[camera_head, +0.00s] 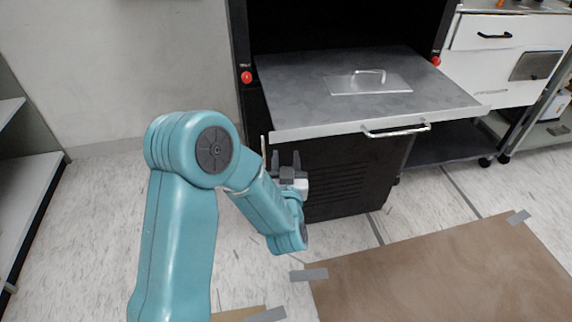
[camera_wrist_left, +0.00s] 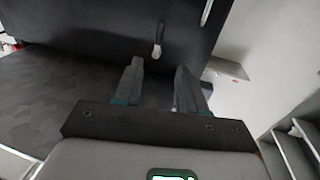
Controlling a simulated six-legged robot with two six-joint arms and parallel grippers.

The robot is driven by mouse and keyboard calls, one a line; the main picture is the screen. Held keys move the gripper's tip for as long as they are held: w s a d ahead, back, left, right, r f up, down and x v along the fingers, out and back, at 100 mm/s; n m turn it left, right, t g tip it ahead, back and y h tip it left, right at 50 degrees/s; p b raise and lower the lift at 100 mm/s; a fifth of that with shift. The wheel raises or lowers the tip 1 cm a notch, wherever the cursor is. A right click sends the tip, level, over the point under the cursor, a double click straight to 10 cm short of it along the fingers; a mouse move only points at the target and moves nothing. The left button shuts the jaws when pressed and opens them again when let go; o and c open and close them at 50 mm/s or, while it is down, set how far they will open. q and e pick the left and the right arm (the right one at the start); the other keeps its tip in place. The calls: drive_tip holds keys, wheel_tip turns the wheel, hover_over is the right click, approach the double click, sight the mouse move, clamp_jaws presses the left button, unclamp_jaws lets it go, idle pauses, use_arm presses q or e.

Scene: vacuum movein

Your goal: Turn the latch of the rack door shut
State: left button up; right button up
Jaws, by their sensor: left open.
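The black rack (camera_head: 345,175) stands ahead of me, with a wide grey metal panel (camera_head: 440,88) carrying a front bar handle. In the left wrist view, a small light metal lever (camera_wrist_left: 157,48), which looks like the latch, points downward on a dark panel (camera_wrist_left: 105,25). My left gripper (camera_head: 286,160) is open and empty in front of the rack's left side. In the left wrist view its fingertips (camera_wrist_left: 159,68) lie below the lever in the picture, one on each side; I see no contact. I cannot tell whether the door is fully closed. My right gripper is not in view.
Red knobs (camera_head: 246,77) sit on the rack's uprights. A white cabinet (camera_head: 500,65) stands at the right and shelves (camera_head: 25,190) at the far left. A brown mat (camera_head: 450,275) is taped to the floor at the front right. Pale floor is clear around the rack's left front.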

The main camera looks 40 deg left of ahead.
use_arm(q)
drive_tip(key=v, duration=0.2)
drive_tip(key=shift+s+d, duration=0.25)
idle(0.3)
